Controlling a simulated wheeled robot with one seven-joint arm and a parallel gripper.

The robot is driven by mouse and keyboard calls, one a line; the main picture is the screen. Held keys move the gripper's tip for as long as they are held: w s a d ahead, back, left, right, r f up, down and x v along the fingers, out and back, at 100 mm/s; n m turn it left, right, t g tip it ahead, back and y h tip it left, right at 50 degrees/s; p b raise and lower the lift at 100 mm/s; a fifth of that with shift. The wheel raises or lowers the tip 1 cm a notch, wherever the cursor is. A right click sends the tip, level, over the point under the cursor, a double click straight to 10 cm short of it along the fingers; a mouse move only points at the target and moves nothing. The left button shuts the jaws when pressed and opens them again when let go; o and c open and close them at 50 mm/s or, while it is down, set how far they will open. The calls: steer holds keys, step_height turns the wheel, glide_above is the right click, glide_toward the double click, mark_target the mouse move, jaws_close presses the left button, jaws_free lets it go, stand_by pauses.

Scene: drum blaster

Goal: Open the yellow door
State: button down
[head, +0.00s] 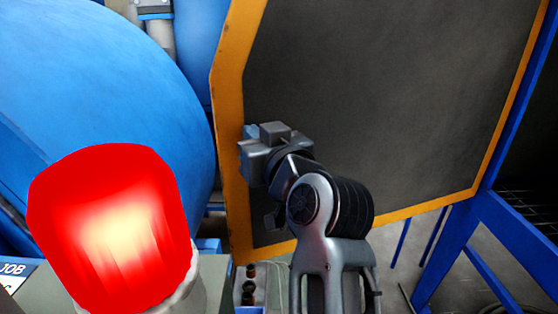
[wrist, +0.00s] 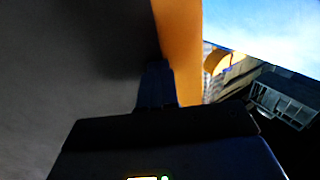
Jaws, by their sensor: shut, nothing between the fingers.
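The yellow door is a dark grey panel (head: 390,110) with a yellow-orange frame, filling the middle and right of the head view. Its right edge meets a blue post. Its left edge stands beside the blue drum. My gripper (head: 247,145) is at the left frame strip, about midway up. In the wrist view my gripper's shut fingers (wrist: 156,85) point at the orange strip (wrist: 182,50), with the dark panel to the left. Nothing is held. I cannot tell whether the fingers touch the strip, as my wrist hides part of it.
A large blue drum (head: 100,75) stands at the left. A glowing red lamp (head: 110,230) is in the left foreground. Blue frame beams (head: 515,230) stand at the right. Grey floor shows below the door.

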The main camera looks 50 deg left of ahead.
steer(key=w+a, duration=0.1)
steer(key=a, duration=0.2)
steer(key=w+a+m+t, duration=0.1)
steer(key=a, duration=0.2)
steer(key=w+a+t, duration=0.1)
steer(key=a, duration=0.2)
steer(key=shift+w+a+r+h, duration=0.1)
steer(key=shift+w+a+h, duration=0.1)
steer(key=shift+a+h, duration=0.15)
